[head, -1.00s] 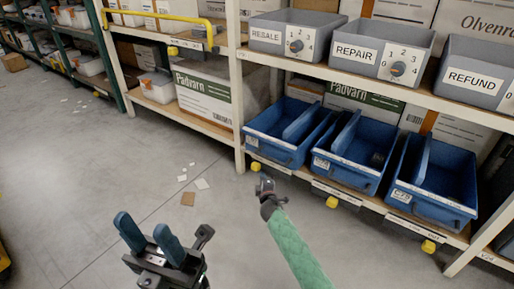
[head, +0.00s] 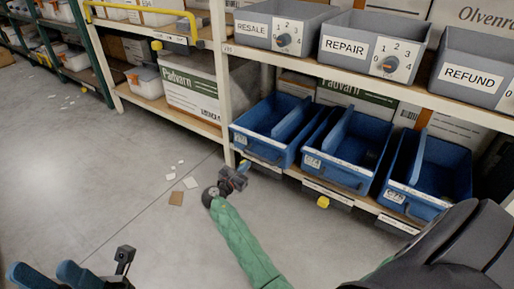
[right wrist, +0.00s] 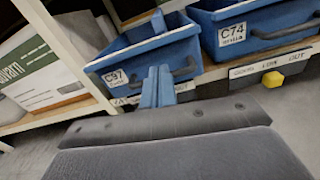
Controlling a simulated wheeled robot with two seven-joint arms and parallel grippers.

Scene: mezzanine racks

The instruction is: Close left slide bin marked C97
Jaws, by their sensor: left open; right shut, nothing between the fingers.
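The blue bin marked C97 (right wrist: 150,52) is the leftmost of the blue bins on the lower shelf, and it also shows in the head view (head: 262,146). It has an inner divider and a dark front handle. My right gripper (right wrist: 158,72) is shut and empty. Its blue fingers point at the C97 front, between label and handle; I cannot tell whether they touch. In the head view the right gripper (head: 242,167) is low at the bin's front. My left gripper (head: 45,270) is open at the bottom left, away from the shelf, partly cut off by the frame.
The blue bin C74 (head: 338,168) and another blue bin (head: 412,193) stand to the right. Grey bins, including one marked REPAIR (head: 345,47), are above. A white post (head: 220,85) stands left of C97. A yellow knob (head: 323,202) is below the shelf. Floor at left is mostly clear.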

